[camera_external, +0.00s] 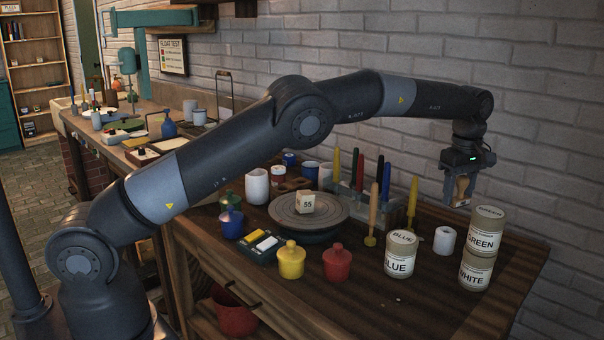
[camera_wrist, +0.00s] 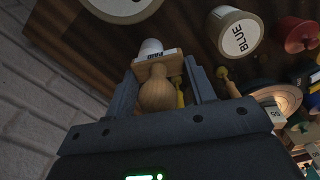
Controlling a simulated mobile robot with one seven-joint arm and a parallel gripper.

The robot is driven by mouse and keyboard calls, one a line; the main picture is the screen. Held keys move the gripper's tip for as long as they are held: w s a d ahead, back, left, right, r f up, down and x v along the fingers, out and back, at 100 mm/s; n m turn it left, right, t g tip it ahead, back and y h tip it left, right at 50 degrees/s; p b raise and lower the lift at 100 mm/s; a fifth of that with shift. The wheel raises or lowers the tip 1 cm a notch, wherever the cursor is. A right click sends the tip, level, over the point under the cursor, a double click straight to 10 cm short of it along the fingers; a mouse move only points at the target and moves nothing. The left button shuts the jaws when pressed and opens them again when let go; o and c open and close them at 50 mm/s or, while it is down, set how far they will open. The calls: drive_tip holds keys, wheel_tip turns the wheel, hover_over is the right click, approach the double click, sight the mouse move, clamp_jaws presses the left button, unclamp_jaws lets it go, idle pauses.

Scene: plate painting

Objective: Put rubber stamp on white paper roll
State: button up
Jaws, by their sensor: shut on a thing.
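My gripper (camera_external: 459,188) is shut on the rubber stamp (camera_external: 462,187), which has a wooden handle, and holds it in the air near the right wall. In the wrist view the stamp (camera_wrist: 157,92) sits between the two fingers, with its block and a label reading "PAID" at the far end. The white paper roll (camera_external: 444,241) stands upright on the table below and slightly left of my gripper, apart from the stamp. In the wrist view the roll (camera_wrist: 151,46) shows just beyond the stamp's block, which partly hides it.
The BLUE can (camera_external: 400,258) stands left of the roll. The GREEN can (camera_external: 485,229) is stacked on the WHITE can (camera_external: 475,271) to the right. A rack with upright tools (camera_external: 357,174) is left of the roll. The table's front right is clear.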

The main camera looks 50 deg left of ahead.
sight(444, 231)
drive_tip(key=shift+w+a+f+n, duration=0.5)
drive_tip(key=shift+w+a+n, duration=1.35)
drive_tip(key=shift+w+n, duration=0.45)
drive_tip(key=shift+w+f, duration=0.15)
drive_tip(key=shift+f, duration=4.8)
drive_tip(key=o, duration=1)
drive_tip(key=shift+f, duration=0.1)
drive_tip(key=shift+c, duration=0.2)
